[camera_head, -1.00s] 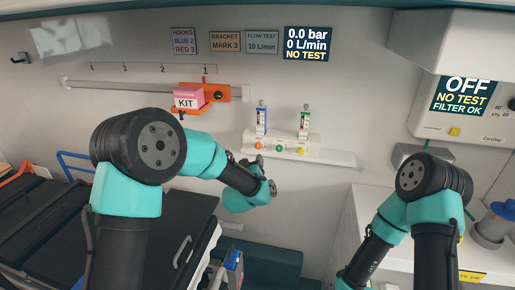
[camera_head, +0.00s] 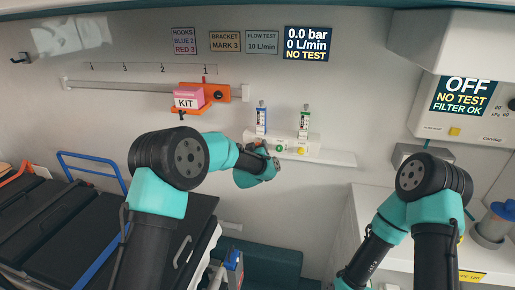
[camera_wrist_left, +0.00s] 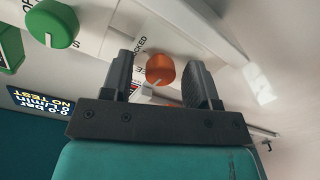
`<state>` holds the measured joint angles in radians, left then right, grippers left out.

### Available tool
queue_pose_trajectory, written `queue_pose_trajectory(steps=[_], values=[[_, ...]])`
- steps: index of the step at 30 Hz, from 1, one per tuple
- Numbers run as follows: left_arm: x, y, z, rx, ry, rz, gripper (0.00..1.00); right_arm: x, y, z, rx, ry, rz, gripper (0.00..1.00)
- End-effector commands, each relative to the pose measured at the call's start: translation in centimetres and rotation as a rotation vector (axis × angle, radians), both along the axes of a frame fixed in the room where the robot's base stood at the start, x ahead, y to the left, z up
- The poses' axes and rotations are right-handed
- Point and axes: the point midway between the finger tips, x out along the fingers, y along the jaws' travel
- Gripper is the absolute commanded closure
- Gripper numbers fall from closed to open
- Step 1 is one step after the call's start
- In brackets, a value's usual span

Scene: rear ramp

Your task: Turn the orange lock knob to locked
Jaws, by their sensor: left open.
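The orange lock knob (camera_wrist_left: 160,68) shows in the left wrist view between the two fingers of my left gripper (camera_wrist_left: 160,62). Its white pointer mark faces down and slightly left in that view. A partly cut-off label ending in "OCKED" is printed above it. The fingers are open, one on each side of the knob, with visible gaps. In the head view my left gripper (camera_head: 264,162) is at the left end of the wall shelf and hides the orange knob. My right gripper is out of view; only parts of my right arm show.
A green knob (camera_head: 279,149) and a yellow knob (camera_head: 301,150) sit right of my left gripper in the head view. Two flow tubes stand above them. An orange bracket (camera_head: 221,92) with a pink kit box (camera_head: 187,99) is up and left. The wall display (camera_head: 307,43) reads NO TEST.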

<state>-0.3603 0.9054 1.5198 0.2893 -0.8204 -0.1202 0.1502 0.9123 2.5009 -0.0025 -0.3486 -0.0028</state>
Motion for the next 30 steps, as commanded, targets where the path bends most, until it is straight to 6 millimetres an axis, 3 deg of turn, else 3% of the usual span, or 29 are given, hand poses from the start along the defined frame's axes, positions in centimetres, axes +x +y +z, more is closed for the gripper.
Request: queue_pose_trajectory(steps=[4,19,30], values=[[-0.02,0.01,0.0,0.0,0.0,0.0,0.46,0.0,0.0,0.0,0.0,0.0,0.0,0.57],[-0.04,0.02,-0.02,0.0,0.0,0.0,0.93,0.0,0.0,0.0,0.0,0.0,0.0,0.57],[-0.05,0.01,-0.04,0.039,-0.007,0.0,0.94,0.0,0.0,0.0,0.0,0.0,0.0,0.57]])
